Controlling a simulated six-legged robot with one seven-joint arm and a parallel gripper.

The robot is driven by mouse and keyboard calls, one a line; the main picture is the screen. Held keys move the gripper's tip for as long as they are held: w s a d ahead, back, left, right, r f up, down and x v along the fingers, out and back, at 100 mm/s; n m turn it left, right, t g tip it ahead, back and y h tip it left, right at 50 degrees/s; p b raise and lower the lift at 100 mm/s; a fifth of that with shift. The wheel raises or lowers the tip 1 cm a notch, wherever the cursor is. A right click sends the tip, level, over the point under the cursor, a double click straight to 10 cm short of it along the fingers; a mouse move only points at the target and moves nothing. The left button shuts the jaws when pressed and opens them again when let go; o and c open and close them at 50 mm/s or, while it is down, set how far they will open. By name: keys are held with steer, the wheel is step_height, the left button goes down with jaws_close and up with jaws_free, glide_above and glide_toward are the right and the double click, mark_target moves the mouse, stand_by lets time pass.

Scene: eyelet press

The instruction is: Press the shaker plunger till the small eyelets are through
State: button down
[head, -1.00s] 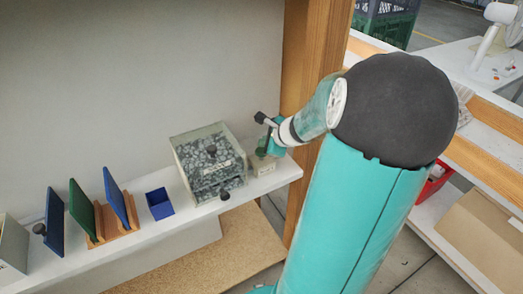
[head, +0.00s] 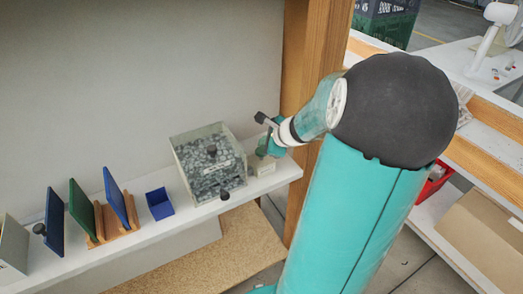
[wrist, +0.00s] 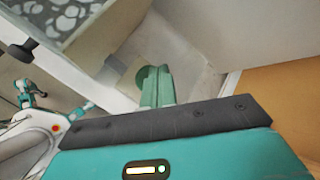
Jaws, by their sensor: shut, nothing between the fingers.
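The shaker is a clear-walled box (head: 181,160) on the white shelf, with many grey eyelets (head: 203,167) inside and a dark knob (head: 211,150) among them. A dark front knob (head: 224,195) sticks out low on it. Just right of the box stands a small pale block (head: 265,168). A round green cap, which looks like the plunger (wrist: 143,74), sits at this block in the wrist view. My gripper (head: 266,148) is shut and empty, pointing down at the cap. In the wrist view its fingers (wrist: 158,86) partly hide the cap; I cannot tell whether they touch.
Left along the shelf (head: 150,232) are a small blue bin (head: 160,204), upright blue (head: 116,197) and green (head: 81,208) panels in a wooden rack, and another blue panel (head: 54,222). A wooden post (head: 313,75) stands close behind my gripper. The shelf ends just right of the block.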

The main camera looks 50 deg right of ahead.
mark_target(262, 150)
steer(key=shift+f, duration=0.15)
steer(key=shift+f, duration=0.25)
steer(key=shift+f, duration=1.25)
stand_by(1.4)
steer(key=shift+r, duration=1.7)
steer(key=shift+r, duration=2.5)
